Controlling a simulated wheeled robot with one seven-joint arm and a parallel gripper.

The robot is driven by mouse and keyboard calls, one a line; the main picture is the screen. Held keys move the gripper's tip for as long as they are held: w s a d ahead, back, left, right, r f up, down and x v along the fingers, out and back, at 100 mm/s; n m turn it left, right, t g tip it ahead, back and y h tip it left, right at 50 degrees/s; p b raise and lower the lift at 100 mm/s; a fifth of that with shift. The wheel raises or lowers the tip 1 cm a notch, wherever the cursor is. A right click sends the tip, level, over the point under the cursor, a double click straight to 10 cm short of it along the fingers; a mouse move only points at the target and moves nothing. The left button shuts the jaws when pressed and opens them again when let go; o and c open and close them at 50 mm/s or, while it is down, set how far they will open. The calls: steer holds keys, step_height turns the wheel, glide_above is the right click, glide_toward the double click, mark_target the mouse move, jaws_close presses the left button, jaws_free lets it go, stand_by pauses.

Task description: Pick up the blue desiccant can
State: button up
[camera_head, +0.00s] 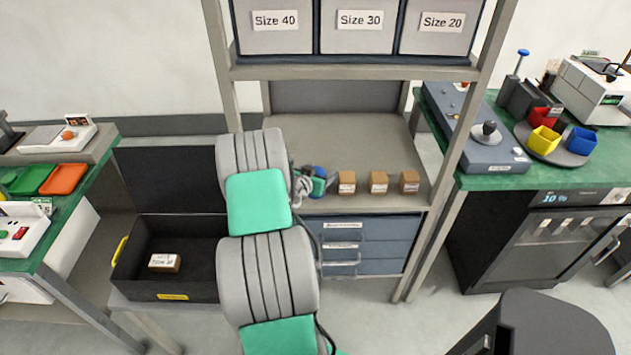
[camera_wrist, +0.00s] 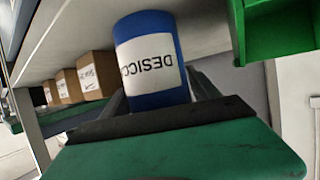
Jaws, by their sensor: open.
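The blue desiccant can (camera_wrist: 148,28) fills the upper middle of the wrist view. It has a white label whose letters read upside down in this picture. My gripper (camera_wrist: 160,97) is open, with a dark finger on either side of the can's lower part in the picture. I cannot tell whether the fingers touch it. In the head view a small patch of blue (camera_head: 320,171) shows on the rack shelf beside my arm. My arm covers much of that spot, and the gripper is hard to make out there.
Three brown boxes (camera_head: 378,182) stand in a row right of the gripper on the shelf (camera_head: 340,140). Rack posts (camera_head: 455,150) bound it. A black tote (camera_head: 135,275) holding a box is at lower left. A green bin (camera_wrist: 275,30) is at the wrist view's upper right.

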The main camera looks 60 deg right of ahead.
steer(key=c, duration=1.4)
